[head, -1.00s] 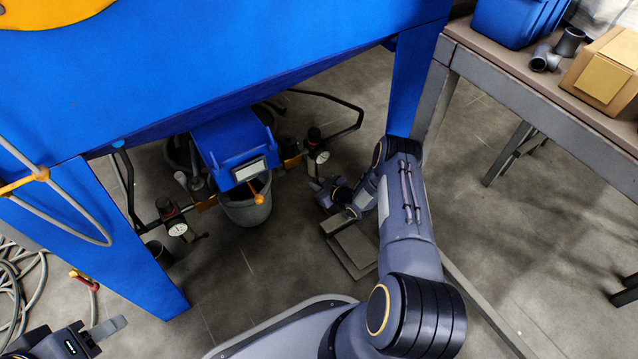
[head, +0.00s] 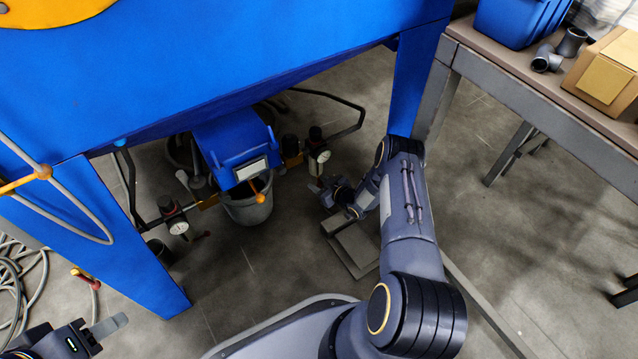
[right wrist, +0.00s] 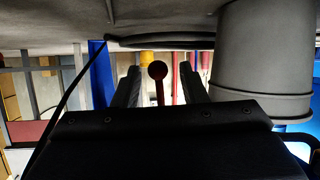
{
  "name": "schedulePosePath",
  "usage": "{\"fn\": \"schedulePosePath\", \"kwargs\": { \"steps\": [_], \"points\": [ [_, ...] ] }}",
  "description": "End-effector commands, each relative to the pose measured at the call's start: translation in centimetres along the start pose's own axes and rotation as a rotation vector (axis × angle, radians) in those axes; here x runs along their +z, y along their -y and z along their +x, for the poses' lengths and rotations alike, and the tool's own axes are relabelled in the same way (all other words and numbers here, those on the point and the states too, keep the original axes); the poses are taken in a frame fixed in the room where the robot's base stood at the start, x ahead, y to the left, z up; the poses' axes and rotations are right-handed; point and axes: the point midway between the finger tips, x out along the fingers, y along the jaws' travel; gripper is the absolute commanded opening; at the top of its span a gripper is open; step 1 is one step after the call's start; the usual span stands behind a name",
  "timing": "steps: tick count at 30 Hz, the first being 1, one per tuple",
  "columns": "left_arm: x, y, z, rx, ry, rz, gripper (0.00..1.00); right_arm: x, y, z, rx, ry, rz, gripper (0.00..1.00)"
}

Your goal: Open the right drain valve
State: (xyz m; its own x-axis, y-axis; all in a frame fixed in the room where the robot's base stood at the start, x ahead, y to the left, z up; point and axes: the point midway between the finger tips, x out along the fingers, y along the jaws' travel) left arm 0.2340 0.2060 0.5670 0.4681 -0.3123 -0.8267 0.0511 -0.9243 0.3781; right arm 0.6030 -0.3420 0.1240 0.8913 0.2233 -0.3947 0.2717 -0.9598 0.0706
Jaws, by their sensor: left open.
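A red lever with a round knob (right wrist: 158,71) shows in the right wrist view, between the two fingers of my right gripper (right wrist: 161,88). The fingers are open, with a visible gap on each side of the knob. In the head view my right gripper (head: 319,190) is low under the blue machine, just below the right pipe's gauge (head: 323,156); the lever there is hidden or too small to tell. My left gripper (head: 107,327) is open and empty at lower left.
The blue machine (head: 250,50) overhangs the pipes, with a blue leg (head: 415,85) beside my right arm. A grey bucket (head: 248,207) stands between the two pipes. A workbench (head: 540,100) is at right. Hoses (head: 20,280) lie at left.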

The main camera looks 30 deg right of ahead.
Motion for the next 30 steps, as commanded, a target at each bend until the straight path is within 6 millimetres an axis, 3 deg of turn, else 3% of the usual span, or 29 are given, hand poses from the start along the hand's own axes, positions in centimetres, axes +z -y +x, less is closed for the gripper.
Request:
{"fn": "schedulePosePath", "kwargs": {
  "steps": [13,30],
  "points": [
    [-1.4,-1.3,-2.8,0.0,0.0,0.0,0.46,-0.1,-0.1,-6.8,0.001,0.002,0.002,0.39],
    [-1.5,-1.3,-2.9,0.0,0.0,0.0,0.46,0.0,0.0,-7.5,0.0,0.001,0.001,0.39]
  ]
}}
